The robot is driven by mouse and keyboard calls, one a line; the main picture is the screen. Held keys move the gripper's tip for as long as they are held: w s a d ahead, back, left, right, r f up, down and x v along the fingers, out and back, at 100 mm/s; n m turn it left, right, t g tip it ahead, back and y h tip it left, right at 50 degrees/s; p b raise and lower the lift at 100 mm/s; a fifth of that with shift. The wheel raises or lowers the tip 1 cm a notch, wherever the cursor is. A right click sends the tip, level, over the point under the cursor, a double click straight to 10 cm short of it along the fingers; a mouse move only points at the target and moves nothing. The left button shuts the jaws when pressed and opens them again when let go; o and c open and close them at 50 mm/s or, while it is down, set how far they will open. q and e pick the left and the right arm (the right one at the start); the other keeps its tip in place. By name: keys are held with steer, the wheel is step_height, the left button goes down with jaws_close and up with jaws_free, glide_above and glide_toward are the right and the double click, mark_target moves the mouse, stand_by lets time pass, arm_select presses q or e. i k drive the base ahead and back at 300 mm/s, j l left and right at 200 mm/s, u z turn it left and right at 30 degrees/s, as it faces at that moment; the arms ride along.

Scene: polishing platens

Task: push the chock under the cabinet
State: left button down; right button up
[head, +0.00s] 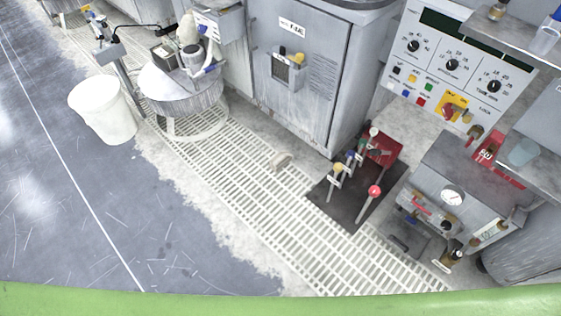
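The cabinet (290,106) is a grey metal box with a door, a label and a yellow-topped latch. The gap under the cabinet is dark and hard to make out. Neither of my grippers shows in this view.
A dark mat (341,206) with upright levers and a red box (383,147) lies right of the chock. A white bucket (103,110) and a round drum (180,92) stand left. A control panel (440,62) is at right. The grey floor (60,200) is clear.

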mark_target(283, 157)
steer(key=i+j+z, duration=0.15)
steer(key=z, duration=0.3)
steer(key=i+j+z, duration=0.15)
steer(key=z, duration=0.35)
